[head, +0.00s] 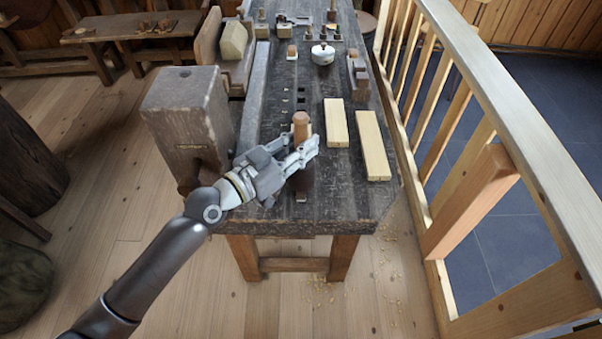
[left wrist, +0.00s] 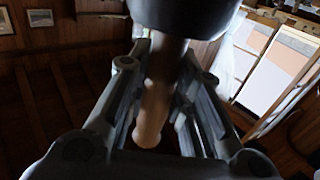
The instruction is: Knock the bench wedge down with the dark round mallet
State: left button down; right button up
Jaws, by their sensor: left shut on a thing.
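My left gripper (head: 306,152) is shut on the mallet's handle, above the near end of the bench. The light wooden handle (head: 301,121) rises upright above the fingers. The dark round mallet head (head: 304,179) hangs below them, partly hidden by the gripper. In the left wrist view the handle (left wrist: 153,112) runs between the fingers and the dark head (left wrist: 185,14) fills the top edge. A small pale piece shows just under the head at the bench's near edge; I cannot tell whether it is the bench wedge or whether they touch. My right gripper is out of view.
The dark worn workbench (head: 345,205) has two pale boards (head: 373,145) lying right of the mallet. A big wooden vise block (head: 188,118) stands at its left. A white lidded pot (head: 322,54) and small tools sit farther back. A wooden railing (head: 510,95) runs along the right.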

pick_arm(q)
notch_tip(320, 180, down, 3)
jog(key=shift+r+b, duration=0.1)
jog(key=shift+b, duration=0.85)
jog(key=shift+r+p, duration=1.7)
jog(key=shift+r, duration=0.15)
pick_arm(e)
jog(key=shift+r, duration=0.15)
pick_arm(q)
jog(key=shift+w, duration=0.1)
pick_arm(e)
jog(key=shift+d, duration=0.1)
